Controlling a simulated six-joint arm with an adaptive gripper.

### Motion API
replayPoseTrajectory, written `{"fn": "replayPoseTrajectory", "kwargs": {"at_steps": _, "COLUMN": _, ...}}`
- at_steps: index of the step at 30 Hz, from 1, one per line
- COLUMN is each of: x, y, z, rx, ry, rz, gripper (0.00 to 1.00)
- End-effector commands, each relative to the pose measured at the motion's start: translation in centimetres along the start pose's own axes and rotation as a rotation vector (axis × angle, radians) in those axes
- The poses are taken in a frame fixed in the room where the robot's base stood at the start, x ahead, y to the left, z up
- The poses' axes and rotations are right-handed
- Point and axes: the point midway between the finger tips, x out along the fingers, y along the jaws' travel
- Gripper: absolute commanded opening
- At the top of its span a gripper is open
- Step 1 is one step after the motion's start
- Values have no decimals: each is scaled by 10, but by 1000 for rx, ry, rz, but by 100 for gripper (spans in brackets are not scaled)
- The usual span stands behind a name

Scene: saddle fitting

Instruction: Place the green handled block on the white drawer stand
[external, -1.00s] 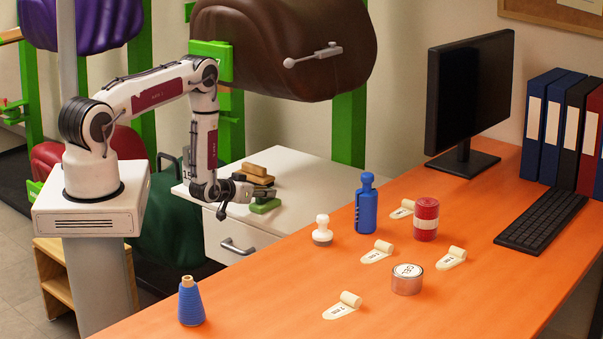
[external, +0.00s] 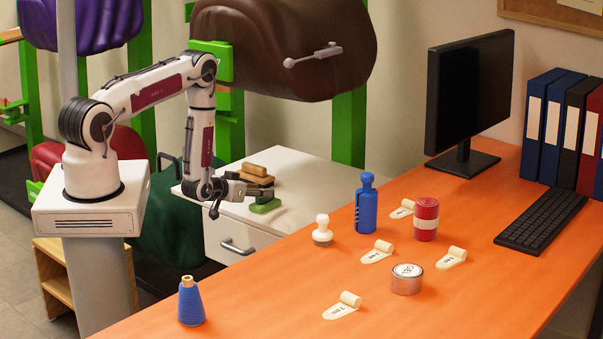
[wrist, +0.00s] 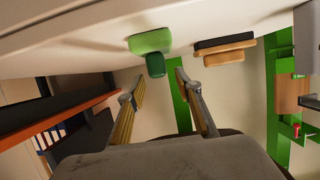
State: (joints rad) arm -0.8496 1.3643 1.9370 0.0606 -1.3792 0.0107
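The green handled block (external: 265,206) rests upright on the top of the white drawer stand (external: 318,178), near its front edge. In the wrist view, which looks inverted, the green block (wrist: 150,42) sits on the pale stand surface with its handle pointing away from it. My gripper (wrist: 157,84) is open, with its two fingers spread and nothing held between them. A gap shows between the fingertips and the block in the wrist view.
A wooden handled block with a dark layer (external: 257,172) stands behind the green one on the stand. The orange table (external: 260,300) holds a white stamp (external: 322,232), a blue bottle (external: 366,205) and a blue cone (external: 190,303). The right part of the stand top is clear.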

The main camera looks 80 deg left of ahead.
Motion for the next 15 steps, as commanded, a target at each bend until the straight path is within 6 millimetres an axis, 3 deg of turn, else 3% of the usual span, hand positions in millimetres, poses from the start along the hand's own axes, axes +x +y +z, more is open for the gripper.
{"fn": "replayPoseTrajectory", "kwargs": {"at_steps": 15, "x": -58, "y": 0, "z": 1, "rx": -1, "ry": -2, "rz": 0, "gripper": 34}}
